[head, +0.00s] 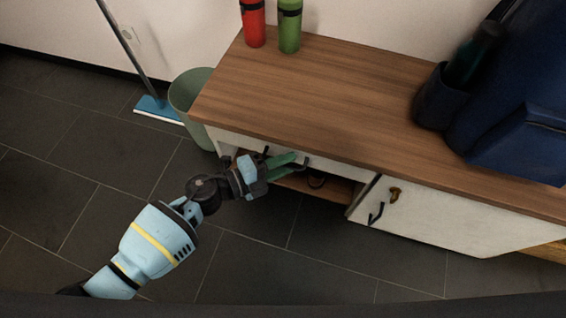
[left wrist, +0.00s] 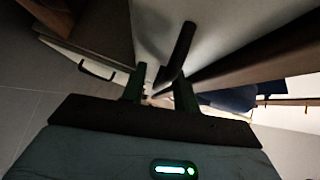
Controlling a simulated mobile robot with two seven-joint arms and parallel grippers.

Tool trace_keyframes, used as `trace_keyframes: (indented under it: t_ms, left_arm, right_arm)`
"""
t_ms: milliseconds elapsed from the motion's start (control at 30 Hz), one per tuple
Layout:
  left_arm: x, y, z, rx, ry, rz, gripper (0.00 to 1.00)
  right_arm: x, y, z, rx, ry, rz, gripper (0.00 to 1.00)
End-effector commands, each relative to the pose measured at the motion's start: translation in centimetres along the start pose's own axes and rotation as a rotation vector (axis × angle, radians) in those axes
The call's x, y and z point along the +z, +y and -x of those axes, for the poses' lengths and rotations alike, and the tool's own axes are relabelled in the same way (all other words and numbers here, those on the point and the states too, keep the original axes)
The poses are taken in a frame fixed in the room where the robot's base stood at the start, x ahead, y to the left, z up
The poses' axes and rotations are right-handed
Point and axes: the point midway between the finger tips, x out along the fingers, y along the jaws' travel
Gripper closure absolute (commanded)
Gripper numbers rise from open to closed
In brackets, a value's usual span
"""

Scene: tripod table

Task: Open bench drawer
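The bench (head: 330,95) has a brown wooden top. Below its left part is a pale drawer front (head: 325,167) with a dark bar handle (head: 298,155), partly hidden by my gripper. My left gripper (head: 285,165) reaches this handle from the left, its green fingers apart. In the left wrist view, a dark bar (left wrist: 180,48), which looks like the handle, extends away from between or just beyond the fingers (left wrist: 160,82). I cannot tell whether they touch it. The drawer looks closed. My right gripper is not in view.
A pale cabinet door (head: 450,222) with a dark handle (head: 376,213) and brass lock (head: 395,193) is to the right. A green bin (head: 190,95) and a blue floor mop (head: 157,107) stand left. Two bottles (head: 253,22) and a blue backpack (head: 520,100) are on top. Floor in front is clear.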

Motion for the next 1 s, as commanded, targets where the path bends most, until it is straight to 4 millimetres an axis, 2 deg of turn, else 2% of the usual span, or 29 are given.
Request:
trace_keyframes:
  t_ms: [67,300,733,867,1000]
  left_arm:
    - [0.0,0.0,0.0,0.000,0.000,0.000,0.70]
    - [0.0,0.0,0.0,0.000,0.000,0.000,1.00]
    - [-0.3,0.0,0.3,0.000,0.000,0.000,1.00]
    - [-1.2,0.2,1.3,0.002,0.000,0.001,1.00]
    - [-3.0,0.6,3.1,0.003,0.000,0.002,1.00]
  right_arm:
    - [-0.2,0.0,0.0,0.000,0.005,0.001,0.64]
    - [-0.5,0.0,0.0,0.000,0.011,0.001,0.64]
    - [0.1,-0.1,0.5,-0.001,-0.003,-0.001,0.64]
    - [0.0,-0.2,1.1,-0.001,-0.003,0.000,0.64]
    - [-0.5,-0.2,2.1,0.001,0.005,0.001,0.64]
